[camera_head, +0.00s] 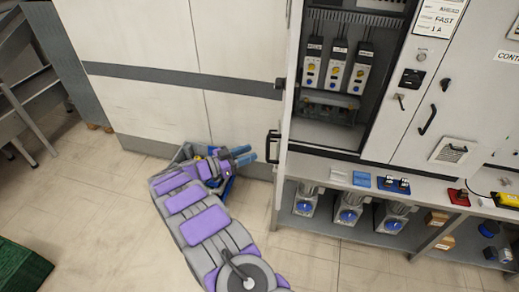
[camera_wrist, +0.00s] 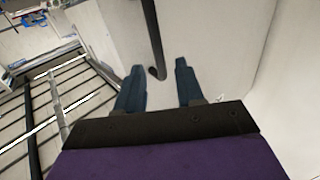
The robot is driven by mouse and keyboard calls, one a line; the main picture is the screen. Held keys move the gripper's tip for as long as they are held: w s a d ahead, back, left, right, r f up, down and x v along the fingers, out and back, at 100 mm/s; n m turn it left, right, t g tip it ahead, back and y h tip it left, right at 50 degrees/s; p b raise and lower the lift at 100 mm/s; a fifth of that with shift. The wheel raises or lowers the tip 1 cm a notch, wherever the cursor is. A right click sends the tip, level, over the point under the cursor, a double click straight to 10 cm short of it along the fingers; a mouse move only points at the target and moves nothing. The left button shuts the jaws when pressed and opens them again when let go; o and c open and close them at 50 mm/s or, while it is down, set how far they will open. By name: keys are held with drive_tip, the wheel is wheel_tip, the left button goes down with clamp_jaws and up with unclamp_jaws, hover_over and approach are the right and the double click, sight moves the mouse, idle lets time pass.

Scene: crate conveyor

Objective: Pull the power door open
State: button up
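The power door (camera_head: 288,90) stands swung out from its cabinet and shows nearly edge-on in the head view. A black bar handle (camera_head: 272,147) sits low on the door, towards the left. My gripper (camera_head: 246,155) is just left of this handle, with its blue fingers apart. In the wrist view, the handle (camera_wrist: 153,40) hangs ahead of my open gripper (camera_wrist: 159,67), and its lower end lies between the two fingertips in the picture. I see no clear contact between fingers and handle.
The open compartment (camera_head: 330,132) holds several breaker modules. A shelf (camera_head: 345,177) below carries small parts, with motors underneath.

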drive_tip(key=v, duration=0.8)
drive_tip(key=shift+s+a, duration=0.15)
drive_tip(key=shift+a, duration=0.05)
drive_tip(key=shift+f, duration=0.1)
